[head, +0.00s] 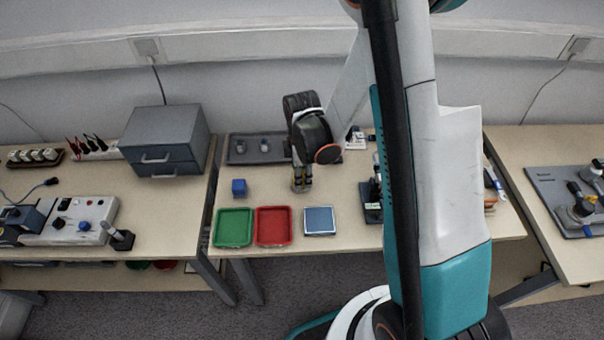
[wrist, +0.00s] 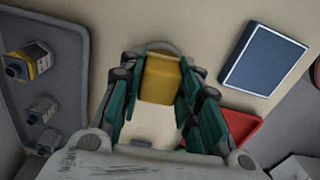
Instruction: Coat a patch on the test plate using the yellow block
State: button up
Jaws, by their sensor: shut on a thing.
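My gripper (head: 302,186) points down over the middle of the centre table, behind the red tray. In the wrist view my gripper (wrist: 158,90) has its green fingers on both sides of the yellow block (wrist: 160,76), and it is shut on it. In the head view the block is mostly hidden between the fingers. The test plate, a blue square with a pale rim (head: 320,221), lies flat on the table in front and to the right of my gripper. The plate also shows at the upper right of the wrist view (wrist: 264,60), apart from the block.
A red tray (head: 273,243) and a green tray (head: 234,244) lie left of the plate. A grey tray with small parts (head: 240,158) is at the back. A dark fixture (head: 372,214) stands right of the plate.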

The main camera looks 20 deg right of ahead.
jog(key=shift+r, duration=0.1)
jog(key=shift+r+p, duration=2.2)
jog(key=shift+r, duration=1.2)
jog(key=m, duration=0.3)
jog(key=w+r+m, duration=0.1)
jog(key=shift+m, duration=0.3)
jog(key=m, duration=0.3)
jog(key=shift+w+a+r, duration=0.1)
jog(key=shift+w+r, duration=0.15)
jog(key=shift+r, duration=0.15)
jog(key=m, duration=0.2)
jog(key=r+m, duration=0.1)
jog(key=shift+w+m, duration=0.25)
jog(key=shift+m, duration=0.05)
jog(key=m, duration=0.2)
jog(key=r+m, duration=0.1)
jog(key=m, duration=0.1)
jog(key=shift+w+a, duration=0.1)
jog(key=shift+w, duration=0.25)
